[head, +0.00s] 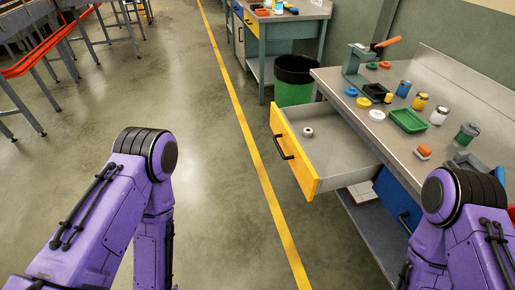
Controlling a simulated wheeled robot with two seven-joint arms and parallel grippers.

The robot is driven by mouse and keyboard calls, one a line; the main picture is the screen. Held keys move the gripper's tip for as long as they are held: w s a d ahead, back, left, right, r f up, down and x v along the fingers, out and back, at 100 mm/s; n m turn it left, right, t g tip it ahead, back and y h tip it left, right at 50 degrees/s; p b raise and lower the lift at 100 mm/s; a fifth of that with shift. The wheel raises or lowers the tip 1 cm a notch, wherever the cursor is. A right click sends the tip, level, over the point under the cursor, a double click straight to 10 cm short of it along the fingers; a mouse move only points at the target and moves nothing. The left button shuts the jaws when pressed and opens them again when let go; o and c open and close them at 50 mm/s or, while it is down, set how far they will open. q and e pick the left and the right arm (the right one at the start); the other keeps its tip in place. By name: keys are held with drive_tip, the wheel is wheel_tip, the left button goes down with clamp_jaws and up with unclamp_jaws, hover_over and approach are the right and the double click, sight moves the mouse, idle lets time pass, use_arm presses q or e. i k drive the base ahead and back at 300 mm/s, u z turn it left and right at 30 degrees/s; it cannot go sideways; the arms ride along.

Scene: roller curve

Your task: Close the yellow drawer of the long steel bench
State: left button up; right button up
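The yellow drawer (292,157) of the long steel bench (462,98) stands pulled well out to the left, over the floor. Its yellow front carries a dark bar handle (283,147). A small pale ring-like item (308,132) lies inside on the grey drawer bottom. Both of my purple arms show at the lower left and lower right, but neither gripper is in view. My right arm partly covers the front of the bench near a blue drawer (397,201), which looks shut.
Jars, colored lids, a green tray (408,121) and an orange-handled press (362,62) stand on the bench top. A black-rimmed green bin (294,82) stands just behind the drawer.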

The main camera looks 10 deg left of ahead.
sight(336, 157)
drive_tip(key=z, duration=0.5)
drive_tip(key=k, duration=1.25)
drive_tip(key=u, duration=0.05)
drive_tip(key=i, duration=0.4)
drive_tip(key=u, duration=0.85)
drive_tip(key=i, duration=0.75)
drive_tip(key=z, duration=0.5)
drive_tip(key=i, duration=0.8)
drive_tip(key=z, duration=0.75)
